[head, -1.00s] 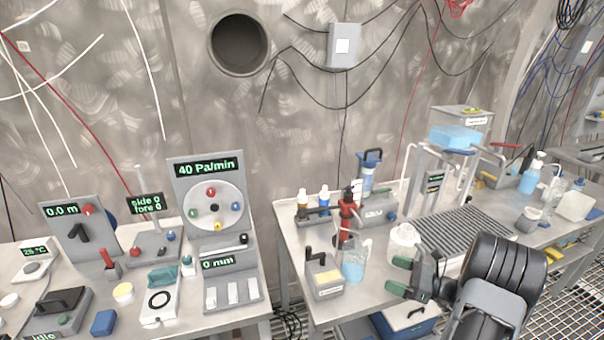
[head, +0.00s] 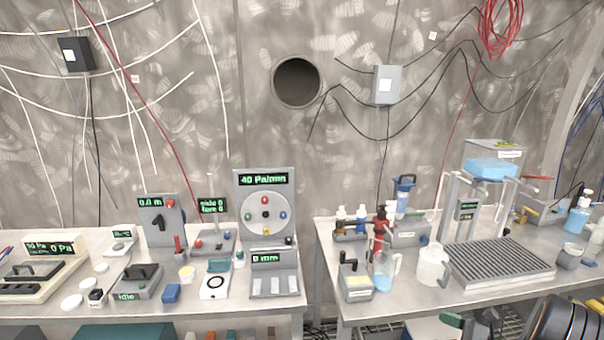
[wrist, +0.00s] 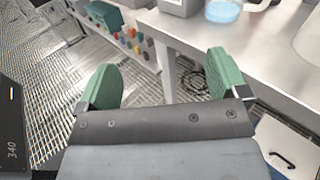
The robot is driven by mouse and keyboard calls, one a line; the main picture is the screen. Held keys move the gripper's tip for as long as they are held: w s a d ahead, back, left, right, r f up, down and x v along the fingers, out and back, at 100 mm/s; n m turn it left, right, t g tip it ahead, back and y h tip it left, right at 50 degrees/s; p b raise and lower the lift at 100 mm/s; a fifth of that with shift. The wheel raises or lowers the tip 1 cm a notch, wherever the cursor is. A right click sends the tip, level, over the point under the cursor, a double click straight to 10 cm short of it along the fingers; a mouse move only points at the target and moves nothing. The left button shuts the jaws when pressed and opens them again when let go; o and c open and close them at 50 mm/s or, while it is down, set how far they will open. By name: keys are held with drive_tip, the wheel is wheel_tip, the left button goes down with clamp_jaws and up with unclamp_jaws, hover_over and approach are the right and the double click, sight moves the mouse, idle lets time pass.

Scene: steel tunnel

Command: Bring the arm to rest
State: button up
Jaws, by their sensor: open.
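My gripper (wrist: 163,88) shows in the wrist view with its two green-padded fingers spread wide and nothing between them. It hangs over the metal grating floor, in front of the right table's edge. In the head view only the top of my arm and a green finger pad show at the bottom right edge; the rest is cut off by the frame.
The right table (head: 400,306) holds a clear beaker of blue liquid (head: 383,268), a white jug (head: 432,266) and a ribbed tray (head: 497,268). The left table (head: 240,304) holds gauges and small devices. A narrow gap separates the tables.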

drive_tip(key=s+a+f+n+g+h, duration=0.2)
drive_tip(key=s+a+n+g+h, duration=0.3)
drive_tip(key=s+a+n+g, duration=0.4)
drive_tip(key=s+a+r+n+t+h+p, duration=0.1)
drive_tip(key=a+r+n+h, duration=0.3)
drive_tip(key=r+n, duration=0.4)
drive_tip(key=s+a+r+n+h+p, duration=0.3)
drive_tip(key=a+r+n, duration=0.4)
drive_tip(key=r, duration=0.3)
drive_tip(key=shift+s+n+t+h, duration=0.4)
drive_tip(key=shift+s+h, duration=0.15)
drive_tip(key=shift+h, duration=0.35)
